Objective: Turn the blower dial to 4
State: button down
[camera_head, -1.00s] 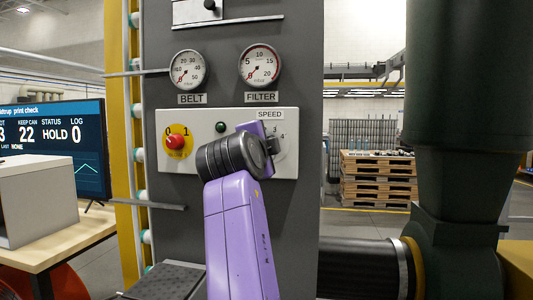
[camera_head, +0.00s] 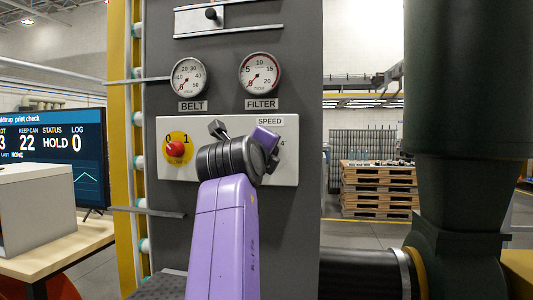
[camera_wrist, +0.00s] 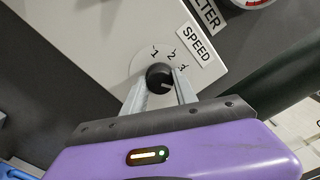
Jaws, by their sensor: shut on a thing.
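The blower dial (camera_wrist: 159,76) is a round black knob under the SPEED label (camera_wrist: 194,44) on a light grey control panel. The numbers 1, 2 and 3 show around it in the wrist view. The 4 shows only in the head view, right of my arm. My gripper (camera_wrist: 160,88) has one finger on each side of the knob and is shut on it. A pale mark shows on the knob's lower right side, but I cannot tell which number the dial is set to. In the head view my wrist hides the knob.
A red button (camera_head: 175,148) on a yellow disc marked 0 and 1 sits left on the panel (camera_head: 205,174). BELT (camera_head: 188,77) and FILTER (camera_head: 260,74) gauges are above, needles low. A large dark green duct (camera_head: 468,120) stands at right. A screen (camera_head: 60,150) reads HOLD.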

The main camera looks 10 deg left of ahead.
jog(key=shift+f+m, duration=0.1)
jog(key=shift+m, duration=0.2)
jog(key=c, duration=1)
grip_release()
jog(key=shift+o, duration=0.2)
jog(key=s+b, duration=0.1)
jog(key=s, duration=0.6)
jog(key=shift+s, duration=0.35)
jog(key=shift+a, duration=0.1)
